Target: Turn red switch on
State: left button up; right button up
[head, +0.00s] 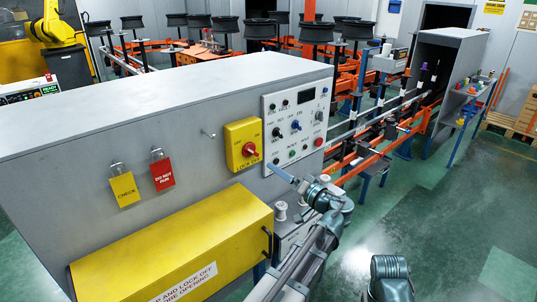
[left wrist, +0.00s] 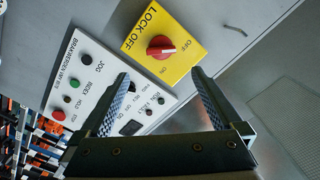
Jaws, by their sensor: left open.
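The red switch (head: 248,149) is a round red knob with a raised handle on a yellow LOCK OFF plate (head: 236,132) on the grey cabinet front. In the left wrist view the red switch (left wrist: 161,48) shows above and between my fingertips, its handle lying roughly across the picture. OFF is printed to its right and ON below it; I cannot tell for certain which it is set to. My left gripper (head: 279,173) is below and right of the switch in the head view. In the left wrist view my left gripper (left wrist: 160,76) is open and empty, apart from the switch. My right gripper is out of view.
A control panel (head: 298,125) with buttons and knobs sits right of the yellow plate. Red and yellow tags (head: 124,189) hang at the left. A yellow guard box (head: 175,255) juts out below.

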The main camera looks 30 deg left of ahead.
aim_at(251, 151)
pick_arm(q)
jog(key=x, duration=1.3)
jog(key=shift+a, duration=0.45)
jog(key=shift+c, duration=0.2)
jog(key=c, duration=1.2)
